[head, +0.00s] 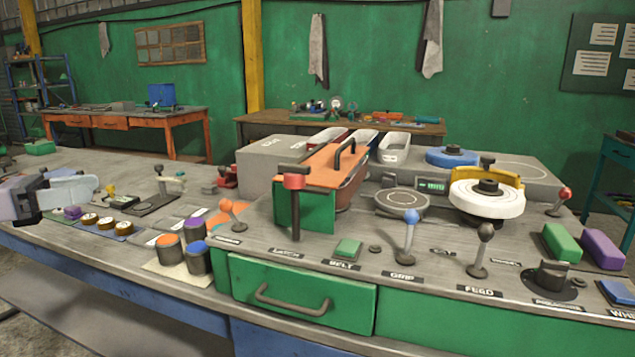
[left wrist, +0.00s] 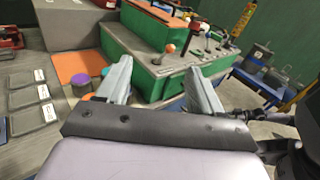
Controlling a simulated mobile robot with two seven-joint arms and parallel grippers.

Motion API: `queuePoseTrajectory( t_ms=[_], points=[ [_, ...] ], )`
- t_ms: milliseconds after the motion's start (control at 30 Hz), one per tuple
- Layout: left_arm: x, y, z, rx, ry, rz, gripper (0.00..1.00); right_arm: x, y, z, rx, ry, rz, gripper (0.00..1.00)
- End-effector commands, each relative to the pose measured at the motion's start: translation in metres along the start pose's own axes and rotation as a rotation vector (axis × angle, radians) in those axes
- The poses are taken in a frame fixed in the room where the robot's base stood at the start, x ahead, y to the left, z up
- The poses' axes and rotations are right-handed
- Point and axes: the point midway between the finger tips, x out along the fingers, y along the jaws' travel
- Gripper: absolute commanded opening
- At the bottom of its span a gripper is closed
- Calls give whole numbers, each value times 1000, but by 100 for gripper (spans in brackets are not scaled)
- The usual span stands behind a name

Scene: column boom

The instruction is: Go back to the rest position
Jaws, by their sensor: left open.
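My left gripper (head: 88,187) comes in from the left edge in the head view, above the left part of the grey workbench (head: 60,165). It is open and empty. In the left wrist view, the left gripper (left wrist: 158,70) has its two grey fingers spread apart with nothing between them. The green console (left wrist: 178,77) lies beyond the fingertips. My right gripper does not show in either view.
The bench holds levers, including one with a blue knob (head: 410,218), a green drawer (head: 300,292), colored cans (head: 198,257) and a white disc (head: 487,198). An orange-topped box (head: 322,165) stands mid-bench. A wooden table (head: 130,117) is behind.

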Motion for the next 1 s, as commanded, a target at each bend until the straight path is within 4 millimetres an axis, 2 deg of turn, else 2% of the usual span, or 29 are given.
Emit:
queuePoseTrajectory(
  t_ms=[33,167,467,733,1000],
  points=[
    [17,-3,-23,-67,-2,-12,66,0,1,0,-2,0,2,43],
    [29,-1,-54,-217,-40,29,66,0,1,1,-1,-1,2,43],
    [49,-9,-145,-666,-148,160,66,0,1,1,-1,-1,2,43],
    [44,-32,-231,-1108,-258,323,66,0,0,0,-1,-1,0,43],
    [20,-71,-314,-1542,-377,533,66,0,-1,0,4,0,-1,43]
  ],
)
